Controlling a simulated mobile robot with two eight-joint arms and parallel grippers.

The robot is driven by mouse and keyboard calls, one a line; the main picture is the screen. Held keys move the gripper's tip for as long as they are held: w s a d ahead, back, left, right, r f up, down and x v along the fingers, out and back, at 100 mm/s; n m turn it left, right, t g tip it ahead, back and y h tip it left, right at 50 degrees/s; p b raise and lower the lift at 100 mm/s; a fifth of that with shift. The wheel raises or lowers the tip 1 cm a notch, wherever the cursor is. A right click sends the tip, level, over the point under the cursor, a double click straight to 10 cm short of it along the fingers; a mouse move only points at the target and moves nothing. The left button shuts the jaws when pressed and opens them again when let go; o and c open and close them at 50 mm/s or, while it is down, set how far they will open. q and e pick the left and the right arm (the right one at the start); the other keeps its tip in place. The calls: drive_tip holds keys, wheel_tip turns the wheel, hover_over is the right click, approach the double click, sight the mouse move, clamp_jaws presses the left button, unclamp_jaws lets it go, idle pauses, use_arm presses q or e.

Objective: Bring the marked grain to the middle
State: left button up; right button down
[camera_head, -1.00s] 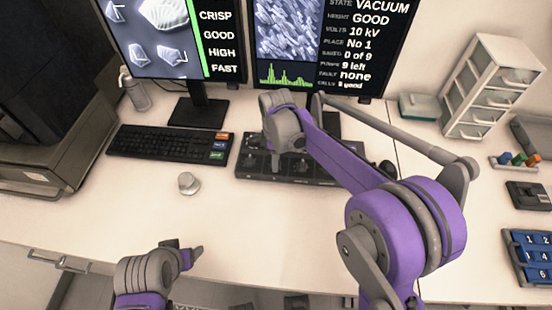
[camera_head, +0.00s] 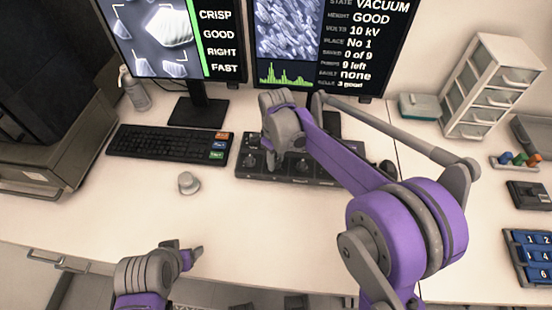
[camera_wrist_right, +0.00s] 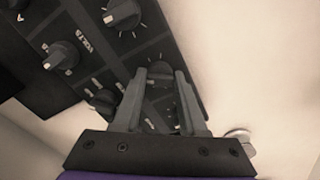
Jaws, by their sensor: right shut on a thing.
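The left monitor (camera_head: 150,64) shows several pale grains on a dark field, the largest bright grain (camera_head: 170,26) to the right of the picture's middle. Its text reads CRISP, GOOD, RIGHT, FAST. My right gripper (camera_head: 274,160) reaches down to the left part of the black control panel (camera_head: 320,172). In the right wrist view its fingers (camera_wrist_right: 158,85) are shut on a knob (camera_wrist_right: 160,72) of the panel, which is partly hidden between them. Other knobs (camera_wrist_right: 62,56) stand beside it. My left gripper (camera_head: 192,254) is low at the left, over the table's front edge; its jaw opening is unclear.
The right monitor (camera_head: 290,45) shows a textured picture and status text. A keyboard (camera_head: 168,142) lies left of the panel, and a small grey knob-like object (camera_head: 188,183) stands in front of it. White drawers (camera_head: 490,85) stand at the right. The table's front middle is clear.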

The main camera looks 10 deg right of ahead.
sight(276, 161)
drive_tip(key=shift+m, duration=1.1)
drive_tip(key=shift+c, duration=2.3)
unclamp_jaws()
wheel_tip(276, 161, up, 11)
drive_tip(key=shift+p, duration=0.45)
drive_tip(key=shift+f, duration=0.1)
